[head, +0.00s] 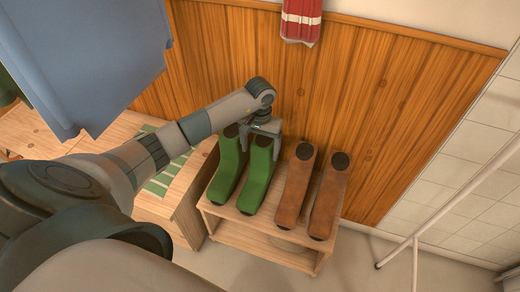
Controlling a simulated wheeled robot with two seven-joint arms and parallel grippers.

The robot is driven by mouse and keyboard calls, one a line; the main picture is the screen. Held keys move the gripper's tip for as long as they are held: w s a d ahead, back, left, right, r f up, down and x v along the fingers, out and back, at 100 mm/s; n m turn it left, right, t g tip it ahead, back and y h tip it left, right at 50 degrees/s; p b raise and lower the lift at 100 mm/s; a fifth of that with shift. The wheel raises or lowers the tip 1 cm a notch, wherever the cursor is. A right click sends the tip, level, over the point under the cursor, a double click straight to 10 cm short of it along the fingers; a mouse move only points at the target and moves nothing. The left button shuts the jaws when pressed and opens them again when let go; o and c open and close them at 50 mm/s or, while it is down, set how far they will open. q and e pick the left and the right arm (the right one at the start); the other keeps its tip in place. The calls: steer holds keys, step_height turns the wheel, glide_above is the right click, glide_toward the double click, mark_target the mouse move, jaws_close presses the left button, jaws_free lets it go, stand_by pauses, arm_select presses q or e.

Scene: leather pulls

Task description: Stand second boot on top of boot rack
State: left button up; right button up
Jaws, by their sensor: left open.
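A wooden boot rack (268,227) stands against the wall, with two green boots and two brown boots on its top. The left green boot (229,170) and the right green boot (257,182) stand side by side on the rack's left half. My left gripper (262,143) is open at the top of the right green boot, its fingers on either side of the shaft's upper end. Whether the fingers touch the boot cannot be told. My right gripper is not in view.
A left brown boot (294,180) and a right brown boot (327,197) stand on the rack's right half. A wooden bench (178,208) with a green striped cloth (162,182) is left of the rack. A red striped towel (301,20) and blue cloth (90,55) hang above. A white stand (414,255) is at right.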

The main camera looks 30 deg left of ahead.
arm_select(q)
step_height(320, 180, up, 7)
steer(key=shift+f, duration=0.2)
steer(key=shift+r, duration=0.15)
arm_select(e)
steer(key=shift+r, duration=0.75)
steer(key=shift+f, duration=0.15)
